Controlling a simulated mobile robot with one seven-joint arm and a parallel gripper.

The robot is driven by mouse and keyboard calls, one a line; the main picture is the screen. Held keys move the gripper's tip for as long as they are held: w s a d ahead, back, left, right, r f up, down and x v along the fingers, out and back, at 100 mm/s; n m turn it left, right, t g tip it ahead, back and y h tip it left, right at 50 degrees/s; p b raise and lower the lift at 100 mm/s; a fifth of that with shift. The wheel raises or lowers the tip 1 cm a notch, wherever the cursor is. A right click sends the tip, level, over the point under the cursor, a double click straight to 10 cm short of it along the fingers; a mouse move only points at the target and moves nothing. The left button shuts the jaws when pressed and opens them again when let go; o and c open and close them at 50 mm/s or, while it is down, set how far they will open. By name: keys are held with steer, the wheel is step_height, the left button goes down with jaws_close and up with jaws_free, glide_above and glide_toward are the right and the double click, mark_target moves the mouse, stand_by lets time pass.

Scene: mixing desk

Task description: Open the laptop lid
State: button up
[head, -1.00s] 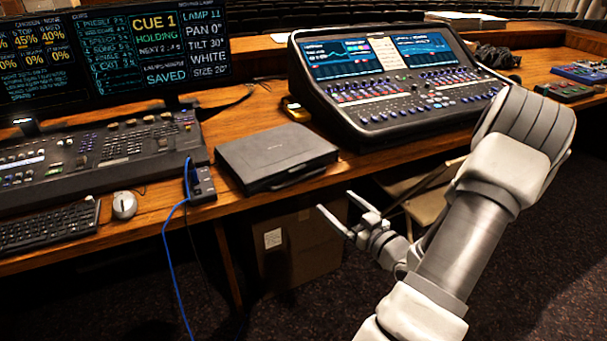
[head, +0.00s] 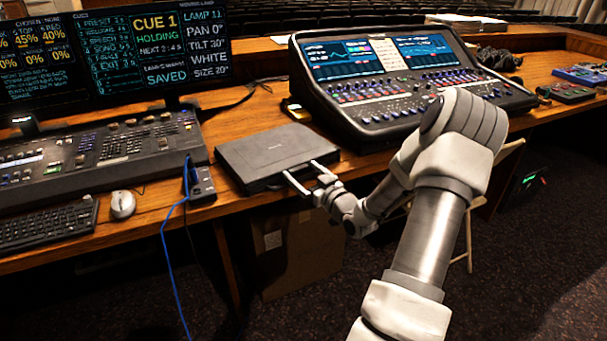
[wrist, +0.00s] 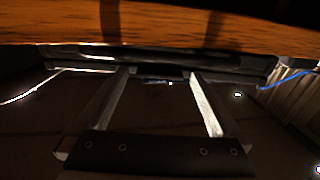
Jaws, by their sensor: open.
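The laptop (head: 275,153) is a flat dark grey slab lying shut on the wooden desk, its front edge near the desk's front edge. My gripper (head: 300,169) is at the laptop's front edge, with its two fingers apart and pointing at it. In the wrist view the open fingers of my gripper (wrist: 160,76) reach toward the laptop's dark front edge (wrist: 240,68), one on each side of a small notch in the middle. Nothing is held. I cannot tell whether the fingertips touch the laptop.
A mixing console (head: 405,85) stands right of the laptop. A lighting desk (head: 95,155), a mouse (head: 122,204), a keyboard (head: 48,226) and a small box with a blue cable (head: 203,184) are on the left. A cardboard box (head: 300,250) stands under the desk (head: 236,215).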

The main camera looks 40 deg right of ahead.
jaws_close()
stand_by(0.5)
steer(key=shift+r, duration=0.15)
